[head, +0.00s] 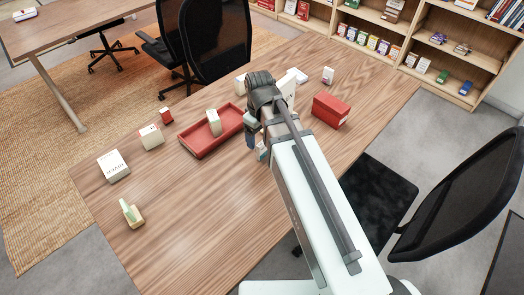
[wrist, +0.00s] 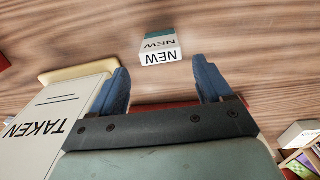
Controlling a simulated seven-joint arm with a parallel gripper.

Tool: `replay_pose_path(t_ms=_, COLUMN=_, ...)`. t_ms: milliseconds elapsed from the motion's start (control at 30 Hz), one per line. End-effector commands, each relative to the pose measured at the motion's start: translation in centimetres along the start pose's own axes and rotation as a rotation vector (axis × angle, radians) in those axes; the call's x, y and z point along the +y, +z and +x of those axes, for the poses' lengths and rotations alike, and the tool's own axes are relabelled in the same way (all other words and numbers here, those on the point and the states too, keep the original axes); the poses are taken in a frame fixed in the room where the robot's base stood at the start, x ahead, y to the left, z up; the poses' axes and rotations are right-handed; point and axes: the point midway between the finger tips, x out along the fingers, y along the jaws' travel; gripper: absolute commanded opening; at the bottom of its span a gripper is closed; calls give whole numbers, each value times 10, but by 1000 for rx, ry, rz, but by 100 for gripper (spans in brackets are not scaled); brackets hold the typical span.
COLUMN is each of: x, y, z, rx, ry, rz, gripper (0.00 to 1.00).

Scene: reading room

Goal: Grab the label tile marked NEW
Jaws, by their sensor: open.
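The label tile marked NEW (wrist: 160,48) is a small white block with a teal band, with NEW in black letters on two faces. It rests on the wooden table in the wrist view. My gripper (wrist: 163,82) is open, its two blue fingers apart with nothing between them. The tile lies just beyond the fingertips, roughly centred on the gap and not touched. In the head view my gripper (head: 256,136) is low over the table, partly hidden by my arm. A small pale blue-white piece beside it may be the tile.
A white card marked TAKEN (wrist: 42,122) in a cream base stands close to my left finger. A red tray (head: 194,150) holding a cream block lies left of my gripper, and a red box (head: 331,110) lies right.

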Motion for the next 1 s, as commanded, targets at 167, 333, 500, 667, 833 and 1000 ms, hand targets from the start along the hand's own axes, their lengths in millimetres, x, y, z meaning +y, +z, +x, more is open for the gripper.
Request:
replay_pose_path(t_ms=167, x=0, y=1, z=4, rx=0, ry=0, rz=0, gripper=79)
replay_pose_path(t_ms=333, x=-2, y=6, z=15, rx=-2, ry=-1, rz=0, gripper=79)
replay_pose_path(t_ms=500, x=-5, y=14, z=34, rx=-2, ry=-1, rz=0, gripper=79)
replay_pose_path(t_ms=667, x=-4, y=12, z=49, rx=-2, ry=-1, rz=0, gripper=79)
replay_pose_path(t_ms=833, x=-4, y=11, z=54, rx=0, ry=0, rz=0, gripper=79)
replay_pose_path(t_ms=1000, x=-4, y=11, z=54, rx=0, ry=0, rz=0, gripper=77)
